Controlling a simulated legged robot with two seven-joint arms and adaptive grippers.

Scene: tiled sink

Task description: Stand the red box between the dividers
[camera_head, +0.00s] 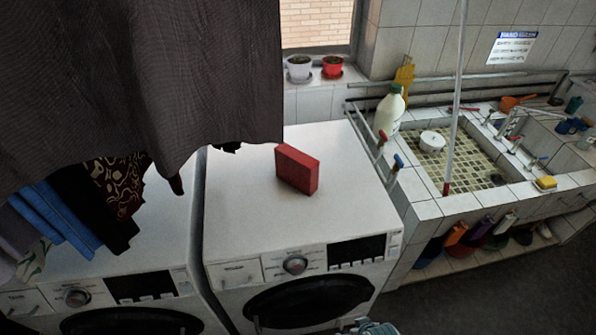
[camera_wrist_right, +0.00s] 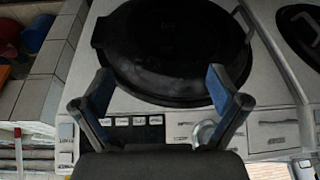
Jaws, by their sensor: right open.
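The red box (camera_head: 297,168) rests on the white top of the right washing machine (camera_head: 240,215), standing on a narrow edge with a broad face toward the left front. In the right wrist view my right gripper (camera_wrist_right: 163,88) is open and empty, in front of a washing machine's round door and control panel. The red box is not in that view. I cannot clearly identify the dividers; several coloured upright items (camera_head: 456,234) stand on the low shelf under the sink. My left gripper is in neither view.
Dark hanging cloth (camera_head: 150,90) covers the upper left. A tiled sink (camera_head: 455,165) stands at the right, with a white-green bottle (camera_head: 389,112) at its left back corner and red and blue taps beside the machine. The machine top around the box is clear.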

